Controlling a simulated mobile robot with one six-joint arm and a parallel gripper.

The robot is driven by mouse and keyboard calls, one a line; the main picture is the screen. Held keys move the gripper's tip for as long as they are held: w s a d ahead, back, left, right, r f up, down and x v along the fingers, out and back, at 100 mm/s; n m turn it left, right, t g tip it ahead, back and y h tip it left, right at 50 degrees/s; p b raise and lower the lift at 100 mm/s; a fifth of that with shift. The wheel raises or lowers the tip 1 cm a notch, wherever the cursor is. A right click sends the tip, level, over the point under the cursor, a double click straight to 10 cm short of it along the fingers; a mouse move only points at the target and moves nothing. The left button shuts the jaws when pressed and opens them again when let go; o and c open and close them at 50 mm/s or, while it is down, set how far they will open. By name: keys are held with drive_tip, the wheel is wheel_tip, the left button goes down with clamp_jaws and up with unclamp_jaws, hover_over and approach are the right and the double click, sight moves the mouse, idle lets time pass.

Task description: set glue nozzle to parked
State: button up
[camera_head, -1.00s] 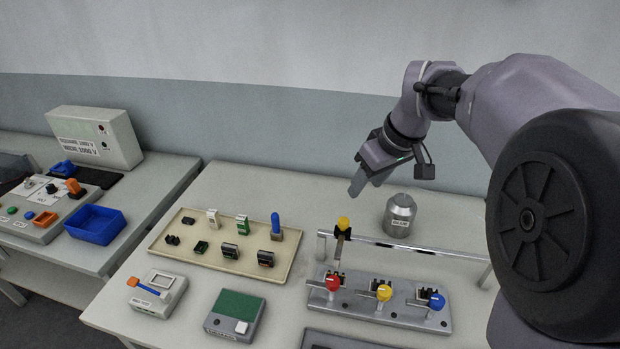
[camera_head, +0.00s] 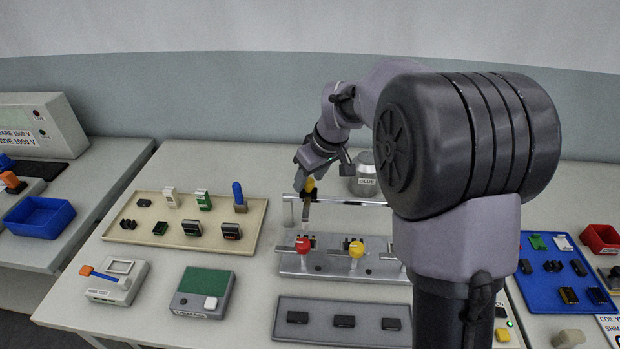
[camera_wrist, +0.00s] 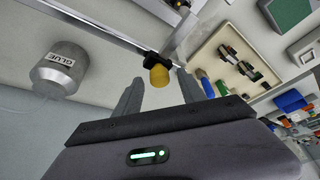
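The glue nozzle shows as a yellow knob (camera_head: 309,185) on a dark clamp with a grey arm, mounted at the left part of a metal rail (camera_head: 345,200). In the wrist view the yellow knob (camera_wrist: 159,77) lies just ahead of and between the fingertips, apart from both. My gripper (camera_wrist: 158,88) is open and empty; in the head view my gripper (camera_head: 304,172) is right at the knob, partly covering it. A grey canister marked GLUE (camera_head: 365,182) stands behind the rail, partly hidden by my arm; it also shows in the wrist view (camera_wrist: 62,70).
A grey block (camera_head: 325,268) with red and yellow knobs stands in front of the rail. A beige tray (camera_head: 140,232) of connectors is to the left. A dark grey tray (camera_head: 340,338) lies in front. My arm hides the table's right part.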

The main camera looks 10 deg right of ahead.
clamp_jaws()
idle(1.3)
